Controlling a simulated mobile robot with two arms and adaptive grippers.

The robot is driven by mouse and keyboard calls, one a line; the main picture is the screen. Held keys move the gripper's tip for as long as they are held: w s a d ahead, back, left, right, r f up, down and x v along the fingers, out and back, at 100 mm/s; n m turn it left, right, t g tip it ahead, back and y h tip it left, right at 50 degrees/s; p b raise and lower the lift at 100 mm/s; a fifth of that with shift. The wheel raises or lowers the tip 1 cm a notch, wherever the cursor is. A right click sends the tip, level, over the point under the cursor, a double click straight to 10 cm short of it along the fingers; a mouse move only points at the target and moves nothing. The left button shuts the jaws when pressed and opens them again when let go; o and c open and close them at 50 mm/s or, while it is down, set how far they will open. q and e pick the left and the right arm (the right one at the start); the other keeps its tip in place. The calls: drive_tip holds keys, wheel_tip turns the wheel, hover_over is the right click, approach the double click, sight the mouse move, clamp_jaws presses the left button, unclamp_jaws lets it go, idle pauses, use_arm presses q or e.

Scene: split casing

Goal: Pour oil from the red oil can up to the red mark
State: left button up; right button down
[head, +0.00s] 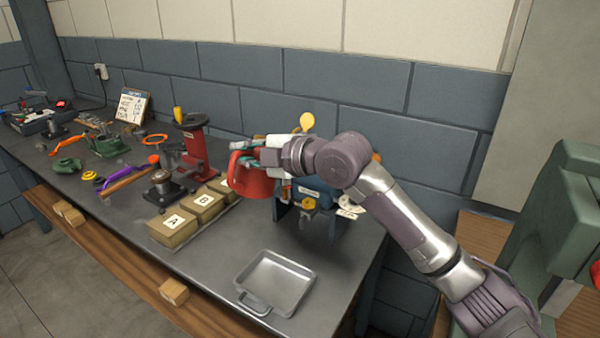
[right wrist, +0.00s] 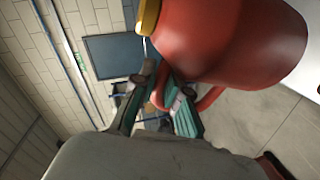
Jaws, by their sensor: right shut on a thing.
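The red oil can (head: 250,182) is held above the bench in the head view, in front of the blue casing (head: 312,186). My right gripper (head: 262,157) is shut on the can's handle. In the right wrist view, the can's red body (right wrist: 235,40) fills the upper right, with a yellow collar (right wrist: 148,15) at its top left. The handle (right wrist: 207,102) lies at the gripper fingers (right wrist: 170,100). My gripper and arm hide part of the casing. I cannot make out a red mark or any oil. My left gripper is not in view.
A metal tray (head: 274,285) lies at the bench's front right. Boxes marked A (head: 174,228) and B (head: 205,204) stand to its left, near a red press (head: 196,150). Several tools crowd the left of the bench. Bare bench surrounds the tray.

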drive_tip(key=s+r+n+p, duration=0.1)
drive_tip(key=s+a+r, duration=0.1)
drive_tip(key=r, duration=0.1)
drive_tip(key=s+a+r+n+p, duration=0.1)
drive_tip(key=r, duration=0.1)
drive_tip(key=shift+a+n+t+p, duration=0.1)
drive_tip(key=shift+n+t+p, duration=0.2)
drive_tip(key=shift+s+a+r+n, duration=0.3)
drive_tip(key=shift+s+r, duration=0.15)
drive_tip(key=shift+r, duration=0.05)
